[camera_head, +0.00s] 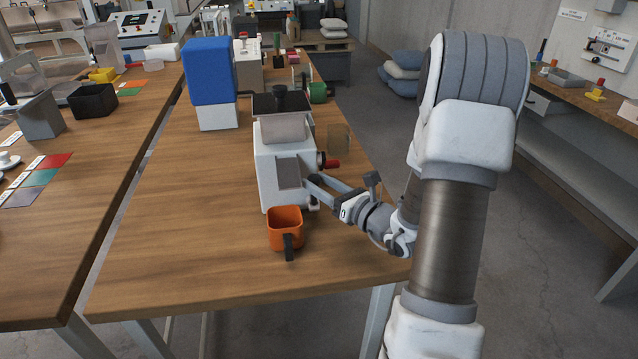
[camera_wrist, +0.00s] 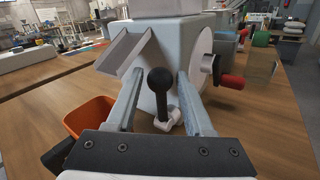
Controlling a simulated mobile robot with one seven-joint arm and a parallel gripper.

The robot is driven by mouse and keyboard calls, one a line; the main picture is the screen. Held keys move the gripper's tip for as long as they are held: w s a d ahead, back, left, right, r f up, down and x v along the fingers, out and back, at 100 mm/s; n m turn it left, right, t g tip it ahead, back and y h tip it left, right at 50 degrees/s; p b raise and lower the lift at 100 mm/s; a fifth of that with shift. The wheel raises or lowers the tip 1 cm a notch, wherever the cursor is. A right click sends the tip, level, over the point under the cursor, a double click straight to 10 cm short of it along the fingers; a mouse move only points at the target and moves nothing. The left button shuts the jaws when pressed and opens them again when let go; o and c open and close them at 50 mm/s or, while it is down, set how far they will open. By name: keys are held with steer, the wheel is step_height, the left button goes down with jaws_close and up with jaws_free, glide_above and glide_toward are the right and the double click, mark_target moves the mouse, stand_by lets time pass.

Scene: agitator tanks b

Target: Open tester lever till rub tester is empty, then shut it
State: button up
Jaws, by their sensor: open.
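The rub tester (camera_head: 270,165) is a white box-shaped machine on the wooden table, with a pale section and dark top above and a sloped grey chute (camera_wrist: 125,48) on its front. The tester lever (camera_wrist: 160,80) has a black ball knob and a white base, and stands roughly upright at the tester's front. My gripper (camera_head: 313,184) is open, with one finger on each side of the lever in the wrist view (camera_wrist: 160,92); it is not closed on it. An orange cup (camera_head: 284,222) with a dark handle stands before the tester. The tester's contents are not visible.
A red-handled crank wheel (camera_wrist: 232,81) is on the tester's right side, close to my right finger. A blue and white block (camera_head: 208,75) stands behind left. The table's front left (camera_head: 160,240) is clear. Another bench (camera_head: 60,190) runs along the left.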

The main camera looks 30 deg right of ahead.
jaws_close()
stand_by(1.3)
